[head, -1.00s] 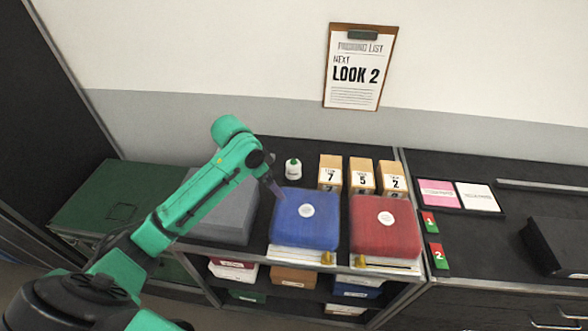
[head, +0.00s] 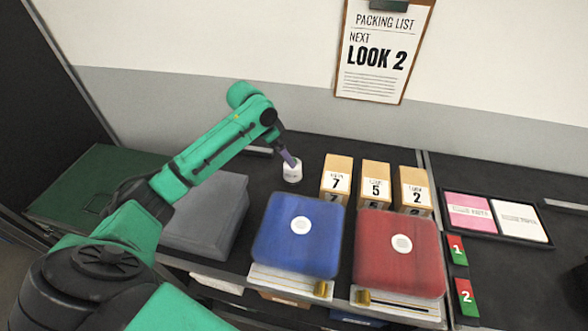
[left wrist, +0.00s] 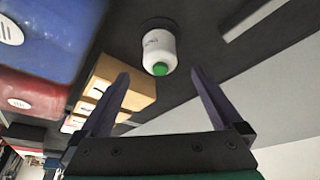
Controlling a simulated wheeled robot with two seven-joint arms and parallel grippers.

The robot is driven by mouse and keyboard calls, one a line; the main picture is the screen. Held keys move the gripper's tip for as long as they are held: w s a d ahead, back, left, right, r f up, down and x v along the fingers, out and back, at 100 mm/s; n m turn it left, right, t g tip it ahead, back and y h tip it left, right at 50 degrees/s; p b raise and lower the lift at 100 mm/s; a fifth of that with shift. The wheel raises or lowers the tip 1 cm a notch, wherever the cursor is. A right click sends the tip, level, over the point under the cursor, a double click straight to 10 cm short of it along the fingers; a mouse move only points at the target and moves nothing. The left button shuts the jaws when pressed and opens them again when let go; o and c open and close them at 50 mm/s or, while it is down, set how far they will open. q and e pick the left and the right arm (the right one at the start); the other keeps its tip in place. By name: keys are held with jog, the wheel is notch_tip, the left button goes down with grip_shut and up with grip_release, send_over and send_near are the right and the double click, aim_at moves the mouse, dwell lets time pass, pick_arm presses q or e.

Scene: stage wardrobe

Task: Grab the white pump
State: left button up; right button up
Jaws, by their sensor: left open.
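A small white bottle with a green top, the only thing here that looks like the white pump (head: 292,173), stands on the dark counter left of the numbered boxes. Its green top is hidden by my gripper in the head view. My left gripper (head: 289,160) is just above it there. In the left wrist view the bottle (left wrist: 158,45) lies ahead of the two spread fingers, roughly centred in the gap, with its green top towards me. The left gripper (left wrist: 160,82) is open and empty. My right gripper is out of view.
Tan boxes numbered 7 (head: 336,180), 5 (head: 375,185) and 2 (head: 413,191) stand close right of the bottle. A blue case (head: 300,250) and a red case (head: 398,265) lie in front. A grey case (head: 205,215) is at left. The wall (head: 230,105) rises behind.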

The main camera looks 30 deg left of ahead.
aim_at(293, 170)
pick_arm(q)
jog(key=p+x, duration=0.2)
jog(key=x, duration=0.7)
jog(key=shift+w+d+f, duration=0.1)
jog(key=shift+w+f, duration=0.05)
jog(key=shift+f, duration=0.2)
jog(key=shift+r, duration=0.1)
grip_shut()
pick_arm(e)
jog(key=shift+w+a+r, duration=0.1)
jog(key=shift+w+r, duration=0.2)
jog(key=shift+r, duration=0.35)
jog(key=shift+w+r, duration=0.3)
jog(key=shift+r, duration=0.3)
pick_arm(q)
jog(key=shift+r, duration=0.15)
